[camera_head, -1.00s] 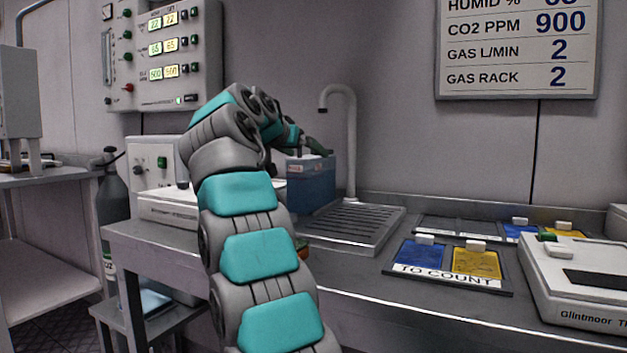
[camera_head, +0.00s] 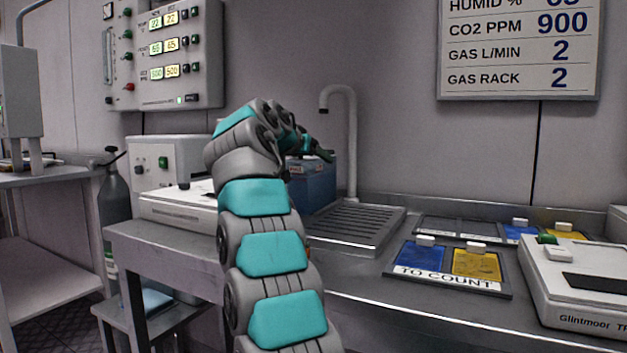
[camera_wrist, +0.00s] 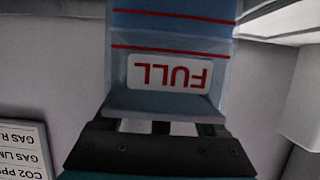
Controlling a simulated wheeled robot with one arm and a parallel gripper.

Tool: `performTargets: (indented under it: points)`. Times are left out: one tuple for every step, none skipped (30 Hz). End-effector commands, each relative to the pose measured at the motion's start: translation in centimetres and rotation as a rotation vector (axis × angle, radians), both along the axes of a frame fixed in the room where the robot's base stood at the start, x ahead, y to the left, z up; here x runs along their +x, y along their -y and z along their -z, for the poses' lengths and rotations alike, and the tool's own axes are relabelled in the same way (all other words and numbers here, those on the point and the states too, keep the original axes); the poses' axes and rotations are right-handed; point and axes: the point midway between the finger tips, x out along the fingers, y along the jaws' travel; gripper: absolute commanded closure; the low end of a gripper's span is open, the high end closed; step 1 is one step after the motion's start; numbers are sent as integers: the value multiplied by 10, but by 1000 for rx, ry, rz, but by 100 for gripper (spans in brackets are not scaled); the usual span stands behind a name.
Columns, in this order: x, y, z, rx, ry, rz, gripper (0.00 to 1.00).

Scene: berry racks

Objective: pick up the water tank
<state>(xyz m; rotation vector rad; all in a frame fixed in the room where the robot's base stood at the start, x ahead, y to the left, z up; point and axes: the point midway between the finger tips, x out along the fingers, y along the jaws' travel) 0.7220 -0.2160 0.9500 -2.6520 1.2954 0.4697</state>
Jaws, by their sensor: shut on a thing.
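The water tank (camera_head: 319,185) is a blue box standing beside the tap on the bench in the head view, partly hidden behind my arm. In the wrist view the tank (camera_wrist: 172,30) shows upside down, with red lines and a white FULL label. My gripper (camera_wrist: 160,127) is shut on the tank at a grey ledge beside the label. In the head view my gripper (camera_head: 318,152) is at the tank's top, its fingertips mostly hidden. I cannot tell whether the tank's base touches the bench.
A tap (camera_head: 352,140) and ribbed drainer (camera_head: 362,228) stand right of the tank. A white device (camera_head: 178,208) lies to the left. A TO COUNT mat (camera_head: 450,278) with blue and yellow pieces and another white device (camera_head: 580,290) are farther right. A gas bottle (camera_head: 115,205) stands at left.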

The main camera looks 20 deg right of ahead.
Motion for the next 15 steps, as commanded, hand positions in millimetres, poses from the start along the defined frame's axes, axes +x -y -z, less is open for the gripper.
performTargets:
  points:
    - [0,0,0,0,0,0,48]
    - [0,0,0,0,0,0,52]
    - [0,0,0,0,0,0,56]
    - [0,0,0,-1,1,-1,60]
    - [0,0,0,-1,1,-1,63]
    - [0,0,0,-1,1,-1,68]
    - [0,0,0,-1,1,-1,71]
    - [0,0,0,-1,1,-1,74]
    - [0,0,0,-1,1,-1,79]
    - [0,0,0,-1,1,-1,82]
    - [0,0,0,-1,1,-1,86]
    - [0,0,0,-1,1,-1,90]
    - [0,0,0,-1,1,-1,93]
    - [0,0,0,-1,1,-1,97]
    - [0,0,0,-1,1,-1,100]
